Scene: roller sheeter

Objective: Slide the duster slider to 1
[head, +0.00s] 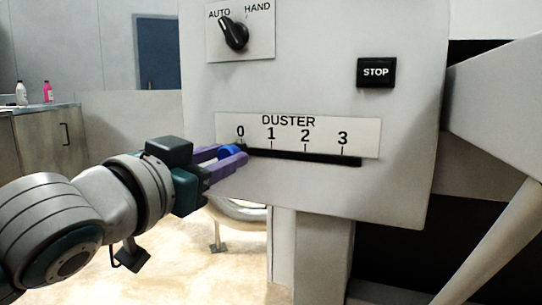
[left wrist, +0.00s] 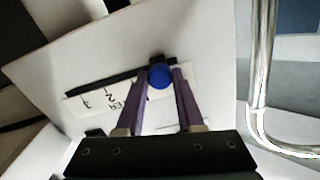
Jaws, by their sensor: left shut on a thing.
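The duster slider has a round blue knob (head: 230,152) at the left end of its black slot (head: 305,157), by the 0 mark. The white DUSTER scale plate (head: 365,137) shows marks 0, 1, 2 and 3 from left to right. My left gripper (head: 228,157) has its purple fingers on either side of the knob and is shut on it. In the left wrist view the blue knob (left wrist: 160,76) sits between the two fingertips. My right gripper is not in view.
Above the slot are a black AUTO/HAND rotary switch (head: 235,34) and a black STOP button (head: 376,72). A shiny metal tube (left wrist: 262,70) stands at the right in the left wrist view. A cabinet (head: 40,135) with bottles is at the far left.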

